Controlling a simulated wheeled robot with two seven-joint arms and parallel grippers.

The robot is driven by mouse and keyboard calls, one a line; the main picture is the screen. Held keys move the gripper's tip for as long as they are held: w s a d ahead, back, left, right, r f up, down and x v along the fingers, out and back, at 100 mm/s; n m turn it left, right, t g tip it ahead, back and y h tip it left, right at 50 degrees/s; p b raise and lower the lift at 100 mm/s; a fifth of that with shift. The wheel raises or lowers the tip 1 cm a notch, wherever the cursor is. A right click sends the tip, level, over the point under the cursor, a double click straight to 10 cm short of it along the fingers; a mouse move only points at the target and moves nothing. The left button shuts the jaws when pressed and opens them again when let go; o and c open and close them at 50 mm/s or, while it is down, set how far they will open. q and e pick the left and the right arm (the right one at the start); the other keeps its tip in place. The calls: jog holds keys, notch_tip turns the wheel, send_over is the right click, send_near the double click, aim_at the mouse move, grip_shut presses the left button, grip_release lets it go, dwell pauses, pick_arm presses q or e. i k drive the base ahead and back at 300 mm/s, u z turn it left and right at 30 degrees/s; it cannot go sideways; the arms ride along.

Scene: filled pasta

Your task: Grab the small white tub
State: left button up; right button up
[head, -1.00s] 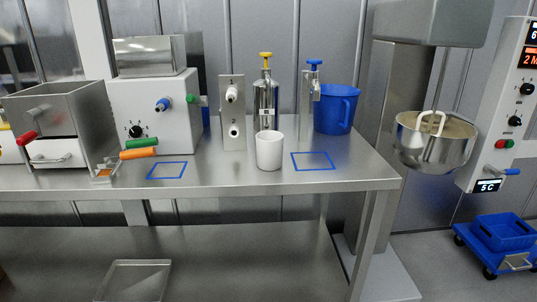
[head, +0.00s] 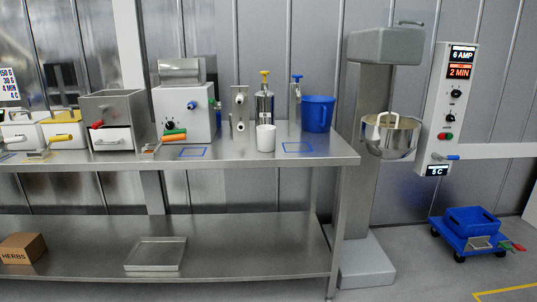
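The small white tub (head: 265,138) stands upright on the steel table (head: 340,156), near its front edge. It is in front of the steel cylinder with the yellow top (head: 264,103) and left of a blue square outline (head: 298,147). Nothing covers it from this side. Neither of my grippers shows in the head view.
A mixer with a steel bowl (head: 389,137) stands right of the table. A blue cart (head: 468,229) is on the floor at right.

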aim_at(266, 133)
jog(key=u, duration=0.7)
jog(key=i, duration=0.6)
jog(key=u, duration=0.5)
jog(key=i, duration=1.1)
jog(key=z, duration=0.25)
